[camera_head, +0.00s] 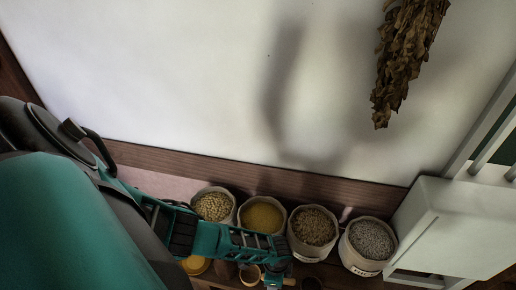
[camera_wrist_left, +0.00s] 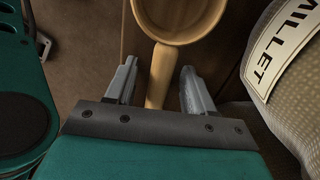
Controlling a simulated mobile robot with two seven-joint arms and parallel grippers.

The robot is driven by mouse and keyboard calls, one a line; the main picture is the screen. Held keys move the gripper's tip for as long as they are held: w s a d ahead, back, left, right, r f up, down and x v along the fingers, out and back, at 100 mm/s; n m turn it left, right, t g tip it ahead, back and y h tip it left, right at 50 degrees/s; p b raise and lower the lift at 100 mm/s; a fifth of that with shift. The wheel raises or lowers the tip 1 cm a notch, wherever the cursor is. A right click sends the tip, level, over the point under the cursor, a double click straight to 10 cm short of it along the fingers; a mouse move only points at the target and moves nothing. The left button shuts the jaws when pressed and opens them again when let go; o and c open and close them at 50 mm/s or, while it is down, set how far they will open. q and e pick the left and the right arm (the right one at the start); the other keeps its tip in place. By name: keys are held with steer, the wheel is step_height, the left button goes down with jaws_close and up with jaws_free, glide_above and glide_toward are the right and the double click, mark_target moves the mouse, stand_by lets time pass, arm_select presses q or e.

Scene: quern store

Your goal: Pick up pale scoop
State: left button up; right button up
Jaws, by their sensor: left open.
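The pale scoop is a light wooden scoop with a round bowl and a straight handle. In the left wrist view its bowl (camera_wrist_left: 180,32) is at the top edge, partly cut off, and its handle (camera_wrist_left: 160,78) points down toward my gripper. My left gripper (camera_wrist_left: 159,76) is open, with one finger on each side of the handle and visible gaps beside it. In the head view my left gripper (camera_head: 279,272) is low in the middle, largely hidden by my own arm. My right gripper is in neither view.
A sack labelled MILLET (camera_wrist_left: 285,85) stands close on the right in the wrist view. In the head view, several sacks of grain, including a yellow one (camera_head: 262,217) and a pale one (camera_head: 371,241), line the wall. A white cabinet (camera_head: 450,225) is at right; dried leaves (camera_head: 408,50) hang above.

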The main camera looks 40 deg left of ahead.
arm_select(q)
jaws_close()
stand_by(0.3)
